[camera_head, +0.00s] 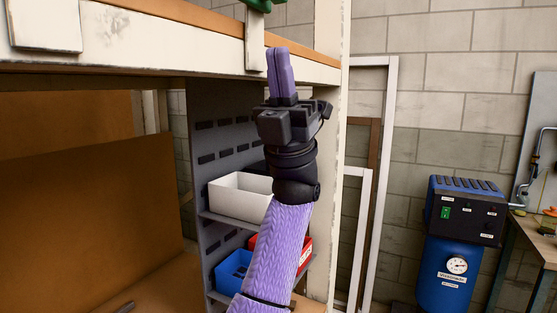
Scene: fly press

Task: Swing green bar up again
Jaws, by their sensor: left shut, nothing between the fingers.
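A small piece of something green (262,4) shows at the top edge of the head view, above the workbench edge. Most of it is cut off by the frame, so I cannot tell if it is the bar or another part of the press. My left gripper (279,50) points upward in front of the bench edge, just below and slightly right of the green piece. Its purple fingers are together with nothing between them. It appears apart from the green piece, though depth is hard to judge. My right gripper is not in view.
The bench (150,52) has a thick pale edge and a white post at its right. Below stands a grey perforated rack (222,130) with a white bin (237,202), a blue bin (228,275) and a red bin (304,254). A blue compressor (459,250) stands right.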

